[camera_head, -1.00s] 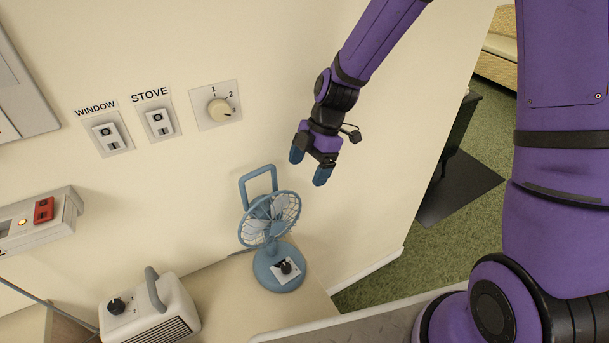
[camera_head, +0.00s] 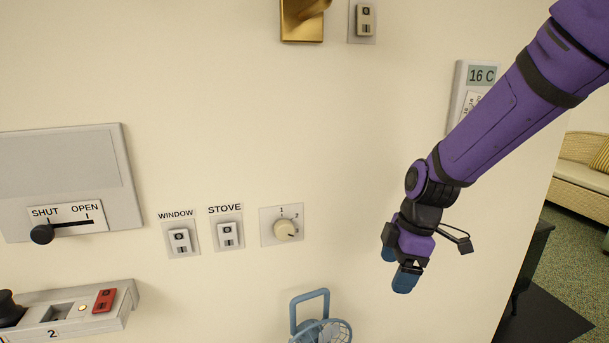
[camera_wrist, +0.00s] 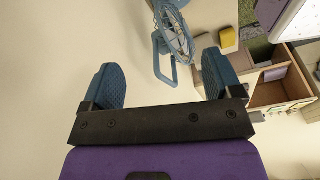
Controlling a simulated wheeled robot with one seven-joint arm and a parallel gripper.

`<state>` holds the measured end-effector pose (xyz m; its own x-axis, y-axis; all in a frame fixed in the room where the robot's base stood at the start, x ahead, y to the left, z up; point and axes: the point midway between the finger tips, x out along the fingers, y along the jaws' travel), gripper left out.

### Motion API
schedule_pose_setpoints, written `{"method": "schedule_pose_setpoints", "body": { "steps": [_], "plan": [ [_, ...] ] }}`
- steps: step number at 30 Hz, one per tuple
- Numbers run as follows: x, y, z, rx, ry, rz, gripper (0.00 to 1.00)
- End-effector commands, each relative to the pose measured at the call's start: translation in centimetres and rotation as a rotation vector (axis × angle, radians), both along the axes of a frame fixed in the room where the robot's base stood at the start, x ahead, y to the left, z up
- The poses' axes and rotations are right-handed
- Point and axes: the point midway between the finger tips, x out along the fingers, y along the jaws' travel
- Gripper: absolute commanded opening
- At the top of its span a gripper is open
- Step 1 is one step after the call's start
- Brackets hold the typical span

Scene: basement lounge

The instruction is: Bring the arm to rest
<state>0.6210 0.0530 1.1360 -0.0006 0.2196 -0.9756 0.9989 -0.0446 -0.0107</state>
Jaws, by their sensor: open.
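My purple arm reaches in from the upper right in the head view. My gripper (camera_head: 396,266) hangs from it, pointing down, in front of the cream wall and to the right of the rotary dial (camera_head: 285,229). In the wrist view my gripper (camera_wrist: 165,85) shows its two blue fingertips spread wide with nothing between them. A blue fan (camera_head: 322,330) stands low and to the left of my gripper, mostly cut off by the bottom edge. The fan also shows beyond the fingers in the wrist view (camera_wrist: 172,40).
The wall carries a WINDOW switch (camera_head: 180,240), a STOVE switch (camera_head: 228,235), a SHUT/OPEN slider panel (camera_head: 70,170), a box with a red switch (camera_head: 85,307), a brass fitting (camera_head: 303,22) and a 16 C display (camera_head: 481,76). A dark cabinet (camera_head: 528,262) stands right. Wall between dial and gripper is bare.

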Motion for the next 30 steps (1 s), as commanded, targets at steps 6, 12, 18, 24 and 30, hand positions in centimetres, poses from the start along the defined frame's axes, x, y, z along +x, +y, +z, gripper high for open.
{"method": "schedule_pose_setpoints", "body": {
  "steps": [6,12,18,24,30],
  "plan": [
    [-2.6,-2.7,5.4,-0.052,-0.05,-0.288,0.85],
    [-5.7,-5.1,9.6,-0.062,-0.094,-0.569,0.85],
    [-9.4,-7.4,13.2,-0.034,-0.14,-0.854,0.85],
    [-13.4,-9.5,15.9,0.034,-0.179,-1.14,0.85],
    [-17.1,-11.3,17.5,0.12,-0.198,-1.383,0.85]
  ]
}}
